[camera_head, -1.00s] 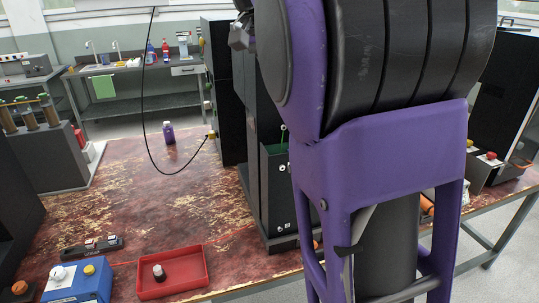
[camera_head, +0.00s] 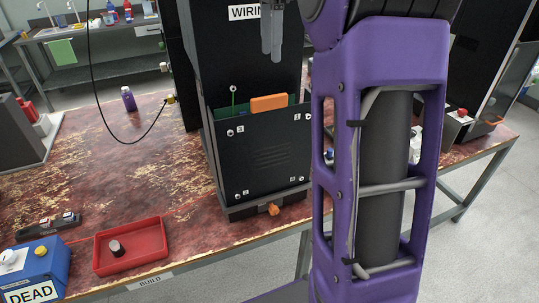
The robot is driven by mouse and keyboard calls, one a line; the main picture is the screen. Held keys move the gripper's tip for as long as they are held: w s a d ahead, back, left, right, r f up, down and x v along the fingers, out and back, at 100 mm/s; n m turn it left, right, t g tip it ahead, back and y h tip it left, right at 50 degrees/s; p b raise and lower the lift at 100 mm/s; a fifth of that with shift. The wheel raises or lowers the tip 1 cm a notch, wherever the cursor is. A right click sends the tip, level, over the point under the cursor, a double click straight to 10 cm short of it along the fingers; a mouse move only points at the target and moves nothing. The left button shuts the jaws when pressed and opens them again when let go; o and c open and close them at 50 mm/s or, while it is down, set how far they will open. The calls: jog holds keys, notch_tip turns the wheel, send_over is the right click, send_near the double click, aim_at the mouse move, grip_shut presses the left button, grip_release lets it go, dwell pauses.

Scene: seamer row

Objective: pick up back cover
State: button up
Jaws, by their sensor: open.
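The back cover appears to be the black panel (camera_head: 262,155) on the lower part of the tall black machine. It stands upright, with numbered marks and small round fasteners near its corners and slots in its middle. A green board edge and an orange block (camera_head: 269,103) show above its top edge. My gripper (camera_head: 272,52) hangs above the panel, in front of the WIRING label, apart from the panel. It points down and is open, with nothing seen between the fingers. My arm covers the area right of the panel.
A red tray (camera_head: 130,246) holds a small dark knob (camera_head: 116,248). A blue box (camera_head: 36,268) marked DEAD stands left of it. An orange-ended part (camera_head: 273,209) sticks out at the machine's base. A purple bottle (camera_head: 129,99) and hanging cable stand behind. The middle left tabletop is clear.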

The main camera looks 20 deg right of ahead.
aim_at(270, 96)
notch_tip(270, 96, down, 8)
jog(key=shift+r+b, duration=0.1)
jog(key=shift+b, duration=0.75)
jog(key=f+b, duration=0.1)
jog(key=f, duration=0.4)
jog(key=shift+w+f, duration=0.1)
jog(key=shift+w, duration=0.1)
grip_shut()
dwell(0.5)
